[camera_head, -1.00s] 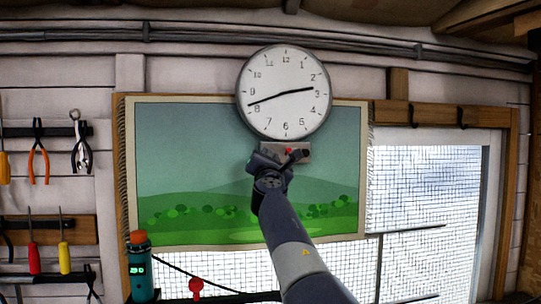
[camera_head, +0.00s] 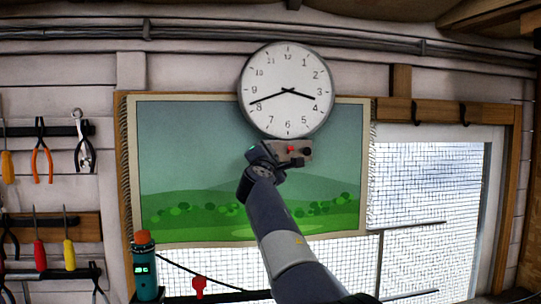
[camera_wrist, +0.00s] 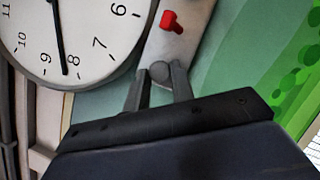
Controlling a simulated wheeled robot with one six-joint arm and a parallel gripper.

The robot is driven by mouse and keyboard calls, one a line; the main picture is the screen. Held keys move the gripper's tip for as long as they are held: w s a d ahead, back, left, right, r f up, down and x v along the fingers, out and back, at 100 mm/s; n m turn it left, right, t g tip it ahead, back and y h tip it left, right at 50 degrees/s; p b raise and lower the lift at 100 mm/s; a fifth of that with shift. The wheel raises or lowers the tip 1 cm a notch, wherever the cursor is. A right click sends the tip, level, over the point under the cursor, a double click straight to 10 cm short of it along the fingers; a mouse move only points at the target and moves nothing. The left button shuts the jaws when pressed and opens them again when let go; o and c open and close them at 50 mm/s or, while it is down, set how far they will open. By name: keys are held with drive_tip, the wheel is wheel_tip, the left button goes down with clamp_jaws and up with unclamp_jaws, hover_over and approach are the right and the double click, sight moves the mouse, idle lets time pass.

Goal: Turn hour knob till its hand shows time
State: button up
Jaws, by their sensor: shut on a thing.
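The round wall clock (camera_head: 287,72) hangs above the picture. In the head view its longer hand points near the 8, and its shorter hand points between the 3 and the 4. A small grey panel (camera_head: 280,145) sits just below the clock. In the wrist view my gripper (camera_wrist: 160,78) is shut on a round grey knob (camera_wrist: 160,70) on the panel, with a finger on each side. The red knob also shows in the wrist view (camera_wrist: 171,21), apart from the fingers.
A landscape hanging (camera_head: 190,145) lies behind my arm. A mesh window (camera_head: 430,220) is at the right. Pliers and screwdrivers hang on racks (camera_head: 45,228) at the left. A green device with an orange top (camera_head: 144,268) stands at the lower left.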

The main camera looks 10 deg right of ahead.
drive_tip(key=o, duration=1)
drive_tip(key=b+v, duration=0.6)
drive_tip(key=v, duration=0.4)
drive_tip(key=shift+s+f, duration=0.1)
drive_tip(key=shift+s, duration=0.3)
